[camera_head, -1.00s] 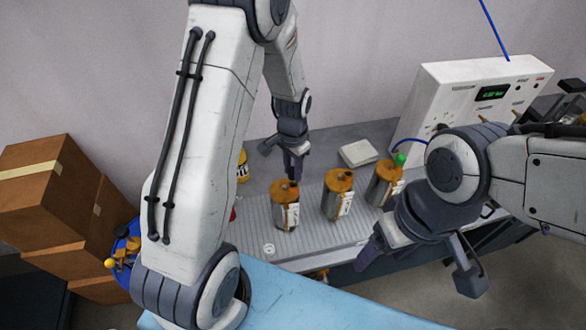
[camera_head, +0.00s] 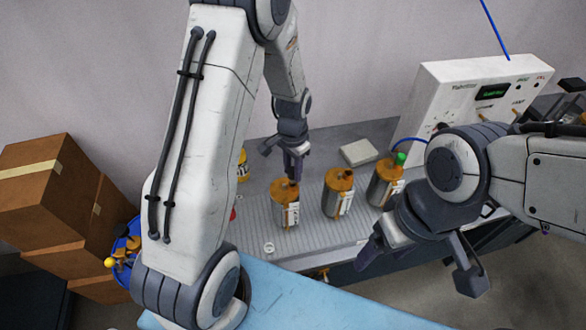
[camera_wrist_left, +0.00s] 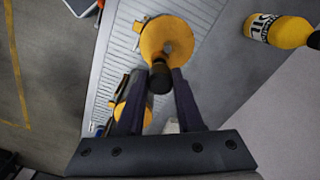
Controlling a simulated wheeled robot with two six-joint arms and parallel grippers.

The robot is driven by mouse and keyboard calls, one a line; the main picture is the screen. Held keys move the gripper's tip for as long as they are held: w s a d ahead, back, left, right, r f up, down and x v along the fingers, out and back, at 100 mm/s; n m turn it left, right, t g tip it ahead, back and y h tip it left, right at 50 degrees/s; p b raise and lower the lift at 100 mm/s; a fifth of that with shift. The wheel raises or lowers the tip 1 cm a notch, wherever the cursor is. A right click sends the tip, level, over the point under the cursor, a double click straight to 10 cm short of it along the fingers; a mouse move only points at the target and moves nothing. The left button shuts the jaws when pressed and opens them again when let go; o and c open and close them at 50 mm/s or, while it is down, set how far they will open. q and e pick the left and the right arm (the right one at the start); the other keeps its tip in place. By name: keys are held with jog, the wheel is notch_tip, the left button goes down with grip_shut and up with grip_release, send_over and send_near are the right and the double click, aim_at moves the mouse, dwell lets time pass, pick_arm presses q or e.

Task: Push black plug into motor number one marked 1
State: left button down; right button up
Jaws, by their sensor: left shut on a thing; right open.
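Several-part motors with orange caps stand in a row: a left motor (camera_head: 285,214), a middle motor (camera_head: 338,204) and a right motor (camera_head: 383,190) with a green plug (camera_head: 400,158) on top. Their number marks are not readable. My left gripper (camera_head: 293,177) points down at the left motor's top. In the left wrist view, its fingertips (camera_wrist_left: 160,78) are shut on the black plug (camera_wrist_left: 160,80), which overlaps the edge of an orange motor cap (camera_wrist_left: 165,38) with a hole in it. I cannot tell whether plug and cap touch. My right gripper (camera_head: 415,262) is open and empty, in front of the bench.
A white control box (camera_head: 450,90) stands at the back right, a small white block (camera_head: 358,152) behind the motors. A yellow bottle (camera_wrist_left: 280,30) stands near the left motor. Cardboard boxes (camera_head: 50,190) and a blue bin (camera_head: 128,250) are at the left.

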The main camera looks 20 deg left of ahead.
aim_at(293, 176)
pick_arm(q)
jog(key=shift+f+b, duration=1.05)
jog(key=shift+f, duration=0.5)
jog(key=shift+c, duration=2.4)
grip_release()
notch_tip(293, 176, up, 11)
jog(key=shift+f+b, duration=0.2)
jog(key=shift+b, duration=0.9)
jog(key=s+d+r+m+b, duration=0.1)
jog(key=s+d+r+b, duration=0.15)
jog(key=s+d, duration=0.95)
jog(key=s+d+m+h+b, duration=0.1)
jog(key=s+d, duration=0.1)
jog(key=s, duration=0.9)
jog(key=shift+s+f, duration=0.2)
jog(key=shift+s, duration=0.15)
